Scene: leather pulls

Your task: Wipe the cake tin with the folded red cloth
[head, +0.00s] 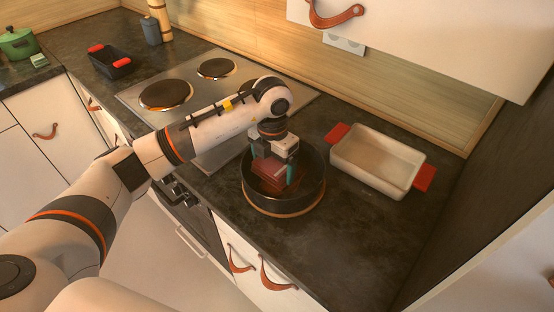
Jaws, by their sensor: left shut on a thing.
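The cake tin (284,204) is a round dark tin on the dark countertop, right of the stove. The folded red cloth (280,178) is inside the tin's rim, low down. My left gripper (274,170) points down into the tin and is shut on the cloth. Whether the cloth touches the tin's floor is hard to tell. The gripper and cloth hide part of the tin's inside. My right gripper is not in view.
A cream baking dish with red handles (378,160) stands right of the tin. A stove with several hotplates (166,95) is to the left. A black dish with red handles (110,62) and a green pot (18,43) are farther left. The front right counter is clear.

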